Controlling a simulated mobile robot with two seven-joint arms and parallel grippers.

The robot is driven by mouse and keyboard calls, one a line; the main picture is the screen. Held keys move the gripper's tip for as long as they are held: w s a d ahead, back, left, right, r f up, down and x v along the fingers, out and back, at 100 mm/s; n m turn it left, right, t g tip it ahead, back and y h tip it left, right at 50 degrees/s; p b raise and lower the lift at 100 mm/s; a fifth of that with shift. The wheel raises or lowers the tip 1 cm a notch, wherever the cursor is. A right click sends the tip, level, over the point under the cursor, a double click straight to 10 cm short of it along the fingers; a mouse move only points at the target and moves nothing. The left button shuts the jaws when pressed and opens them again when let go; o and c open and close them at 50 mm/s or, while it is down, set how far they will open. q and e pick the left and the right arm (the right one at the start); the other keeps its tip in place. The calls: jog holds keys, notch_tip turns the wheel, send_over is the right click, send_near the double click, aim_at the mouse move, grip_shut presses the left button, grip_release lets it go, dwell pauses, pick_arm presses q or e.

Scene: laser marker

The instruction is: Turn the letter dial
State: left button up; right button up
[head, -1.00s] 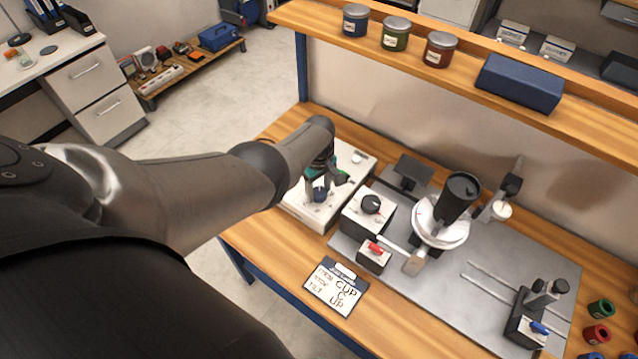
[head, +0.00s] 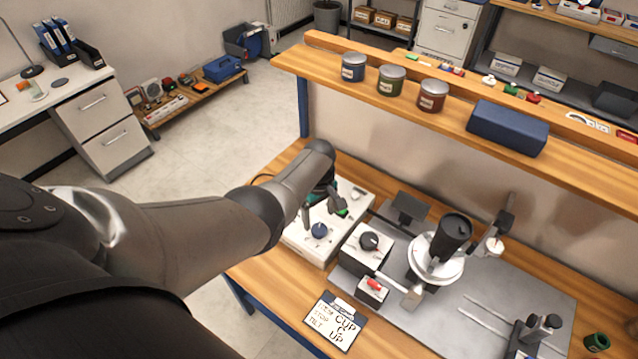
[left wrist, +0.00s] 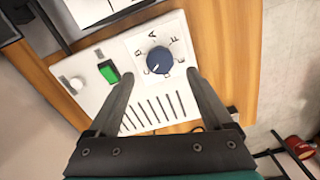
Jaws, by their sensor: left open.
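The letter dial is a round blue knob (left wrist: 160,60) on a white panel, with letters around it; an A is legible above it. Its pale pointer mark aims toward the lower left, but I cannot tell at which letter. In the head view the dial (head: 320,230) stands on top of the white control box (head: 298,243). My left gripper (head: 323,212) is open above the box by the dial. In the left wrist view its fingertips (left wrist: 159,73) are on either side of the knob with gaps, empty. My right gripper is not in view.
A green button (left wrist: 108,72) and a small white knob (left wrist: 76,84) share the panel. Right of the box stand a black-knobbed unit (head: 368,243), a red-switch unit (head: 372,291) and the cup fixture (head: 434,262). A card (head: 336,321) lies in front. A shelf (head: 430,120) overhangs behind.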

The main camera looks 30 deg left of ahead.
pick_arm(q)
notch_tip(320, 180, up, 2)
jog(key=shift+p, duration=0.35)
notch_tip(320, 180, up, 2)
notch_tip(320, 180, up, 6)
send_over(319, 228)
jog(key=shift+f, duration=0.2)
notch_tip(319, 228, up, 7)
dwell(0.8)
dwell(0.4)
